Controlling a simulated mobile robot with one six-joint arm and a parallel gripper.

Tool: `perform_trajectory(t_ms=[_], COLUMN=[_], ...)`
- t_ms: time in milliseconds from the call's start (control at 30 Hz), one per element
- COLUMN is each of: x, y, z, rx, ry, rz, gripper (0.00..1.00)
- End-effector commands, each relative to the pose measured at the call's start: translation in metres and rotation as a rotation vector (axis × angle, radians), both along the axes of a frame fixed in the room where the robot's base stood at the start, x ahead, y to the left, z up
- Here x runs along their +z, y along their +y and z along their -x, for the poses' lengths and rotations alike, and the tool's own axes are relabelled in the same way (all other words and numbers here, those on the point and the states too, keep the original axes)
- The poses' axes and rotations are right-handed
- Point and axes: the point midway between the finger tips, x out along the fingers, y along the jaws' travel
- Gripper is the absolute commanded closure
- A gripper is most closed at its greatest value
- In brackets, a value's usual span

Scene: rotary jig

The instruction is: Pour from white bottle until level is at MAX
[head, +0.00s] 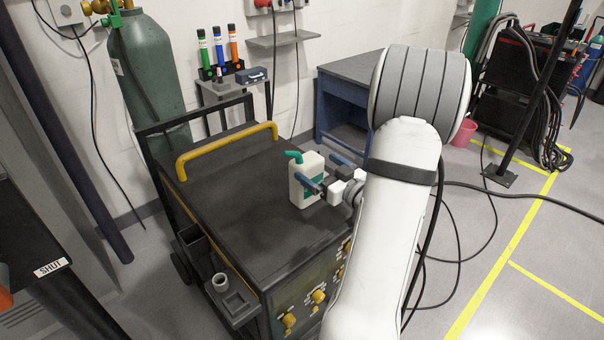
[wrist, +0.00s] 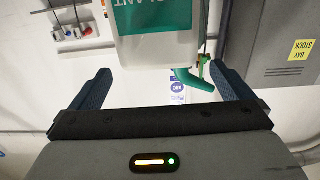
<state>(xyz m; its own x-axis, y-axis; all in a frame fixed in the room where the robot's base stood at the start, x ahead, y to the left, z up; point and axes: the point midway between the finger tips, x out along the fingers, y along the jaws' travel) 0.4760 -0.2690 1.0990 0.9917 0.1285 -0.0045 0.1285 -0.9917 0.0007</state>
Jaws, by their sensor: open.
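The white bottle (head: 306,185) stands upright on the dark top of the welder-like cart (head: 225,200), near its right edge. It has a teal spout (head: 293,156) and a green label. In the wrist view the bottle (wrist: 158,52) appears upside down, its label partly cut off by the frame's top edge. My gripper (head: 325,173) is open at the bottle's right side, its two blue fingers apart. In the wrist view the bottle lies between the lines of my gripper's fingers (wrist: 161,68); contact cannot be told. No MAX mark is readable.
A tray with a small grey cup-like neck (head: 220,282) hangs on the cart's front left. A yellow handle (head: 226,148) crosses the cart's back. A green gas cylinder (head: 150,90) and a shelf with several coloured tubes stand behind. The cart top left of the bottle is clear.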

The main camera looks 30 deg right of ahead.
Motion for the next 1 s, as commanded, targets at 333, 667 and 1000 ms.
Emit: perform_trajectory(t_ms=[333,667,1000], x=[0.000,-0.005,-0.006], y=[0.006,0.009,0.008], z=[-0.038,-0.074,-0.075], rx=[0.006,0.003,0.002], ry=[-0.003,-0.003,-0.003], rz=[-0.005,-0.001,-0.001], gripper=[0.00,0.00,0.10])
